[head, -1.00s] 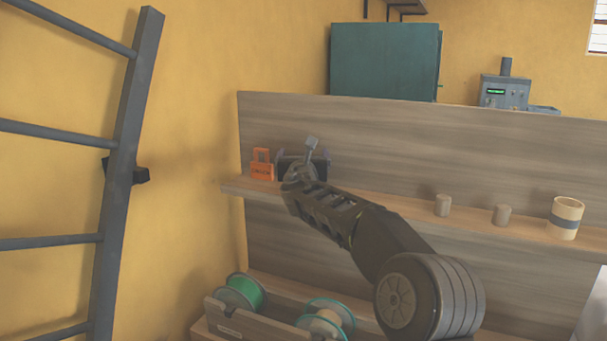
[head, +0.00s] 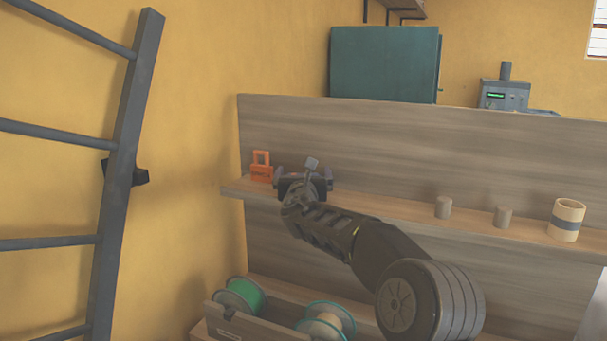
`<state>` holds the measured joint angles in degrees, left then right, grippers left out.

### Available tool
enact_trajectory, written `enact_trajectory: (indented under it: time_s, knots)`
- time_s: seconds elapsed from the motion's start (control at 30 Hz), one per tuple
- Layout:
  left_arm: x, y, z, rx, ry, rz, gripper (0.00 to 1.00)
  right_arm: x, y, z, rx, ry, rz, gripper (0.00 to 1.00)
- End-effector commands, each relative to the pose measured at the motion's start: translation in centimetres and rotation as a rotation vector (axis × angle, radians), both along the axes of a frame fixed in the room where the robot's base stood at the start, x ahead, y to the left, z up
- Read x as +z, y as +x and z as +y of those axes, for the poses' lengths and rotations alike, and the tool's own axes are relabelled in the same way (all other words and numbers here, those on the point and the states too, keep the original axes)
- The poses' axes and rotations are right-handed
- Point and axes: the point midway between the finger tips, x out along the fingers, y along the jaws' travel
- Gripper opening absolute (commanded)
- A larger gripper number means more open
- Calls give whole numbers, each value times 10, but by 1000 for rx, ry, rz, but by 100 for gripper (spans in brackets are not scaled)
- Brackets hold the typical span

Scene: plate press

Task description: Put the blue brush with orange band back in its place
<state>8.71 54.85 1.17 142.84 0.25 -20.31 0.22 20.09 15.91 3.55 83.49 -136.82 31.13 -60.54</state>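My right gripper (head: 303,182) reaches to the left part of the wooden shelf, just right of an orange padlock-shaped block. I see it from behind, and its wrist hides the fingertips, so I cannot tell whether it is open or shut or holds anything. A small grey piece sticks up above the wrist; I cannot tell what it is. No blue brush with an orange band can be made out. My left gripper is not in view.
The shelf (head: 400,210) carries the orange block (head: 261,166), two grey-brown pegs (head: 444,207) (head: 502,216) and a tan roll with a grey band (head: 566,220). Below are a green spool (head: 240,294) and a tan spool (head: 326,320). A grey ladder (head: 122,180) stands left.

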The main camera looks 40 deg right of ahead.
Motion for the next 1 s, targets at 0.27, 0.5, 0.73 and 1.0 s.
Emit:
enact_trajectory:
  time_s: [0.27, 0.5, 0.73, 1.0]
  knots:
    - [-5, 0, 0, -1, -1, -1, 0, 0, -7, 7, 1, -1, -2, 100]
    - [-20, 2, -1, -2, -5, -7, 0, -1, -38, 33, 3, -1, -4, 100]
    - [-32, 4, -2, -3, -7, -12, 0, -1, -74, 62, 1, -1, -3, 100]
    - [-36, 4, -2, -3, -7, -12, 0, 0, -92, 77, 0, -1, -2, 100]
